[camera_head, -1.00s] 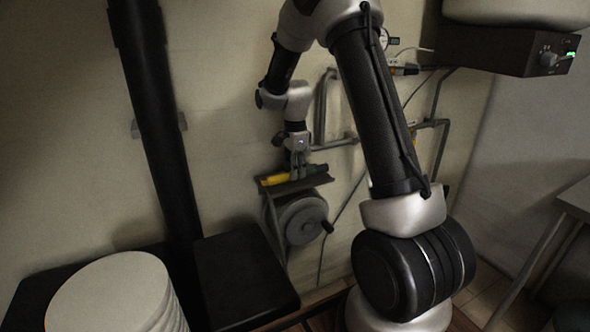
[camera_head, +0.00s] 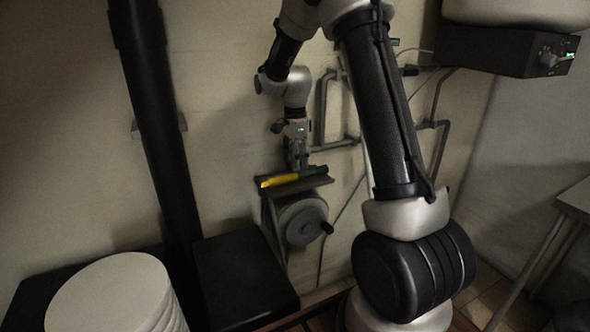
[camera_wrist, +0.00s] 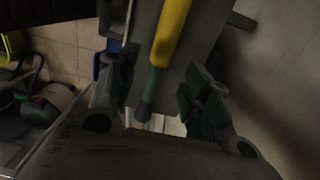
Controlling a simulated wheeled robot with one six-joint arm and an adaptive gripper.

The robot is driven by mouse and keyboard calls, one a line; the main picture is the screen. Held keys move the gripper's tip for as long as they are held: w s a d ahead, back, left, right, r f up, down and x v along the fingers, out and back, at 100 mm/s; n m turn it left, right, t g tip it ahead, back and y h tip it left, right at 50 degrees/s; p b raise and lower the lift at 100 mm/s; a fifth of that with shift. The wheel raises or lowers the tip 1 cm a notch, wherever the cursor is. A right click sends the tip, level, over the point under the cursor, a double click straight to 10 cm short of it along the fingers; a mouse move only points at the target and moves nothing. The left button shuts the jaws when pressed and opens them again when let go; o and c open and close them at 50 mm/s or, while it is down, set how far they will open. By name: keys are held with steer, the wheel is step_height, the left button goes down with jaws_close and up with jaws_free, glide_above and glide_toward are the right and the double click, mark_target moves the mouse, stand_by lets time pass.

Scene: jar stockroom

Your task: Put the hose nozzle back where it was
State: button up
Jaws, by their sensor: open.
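The hose nozzle (camera_head: 279,181), yellow with a dark green end, lies on a small dark shelf (camera_head: 311,184) above a grey hose reel (camera_head: 303,221) on the wall. In the wrist view the nozzle (camera_wrist: 171,35) lies lengthwise on the shelf plate (camera_wrist: 205,20). My gripper (camera_head: 299,165) is just above the shelf. In the wrist view my gripper (camera_wrist: 160,98) is open, its fingers spread on either side of the nozzle's green end, with visible gaps. The head view does not show the fingertips clearly.
Grey pipes (camera_head: 335,145) run on the wall right of the shelf. A dark box (camera_head: 505,52) hangs at upper right. A black column (camera_head: 160,120), a black block (camera_head: 240,275) and a stack of pale discs (camera_head: 110,295) stand left. A table (camera_head: 575,195) is at right.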

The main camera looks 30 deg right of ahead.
step_height(320, 180, up, 8)
steer(key=s+r+n+t, duration=0.2)
steer(key=s+r+n, duration=0.7)
steer(key=s, duration=0.6)
steer(key=s+a+n+t, duration=0.1)
steer(key=s+n+t, duration=0.1)
steer(key=s+n, duration=0.7)
steer(key=s, duration=0.8)
steer(key=shift+s+f, duration=0.2)
steer(key=shift+f, duration=0.1)
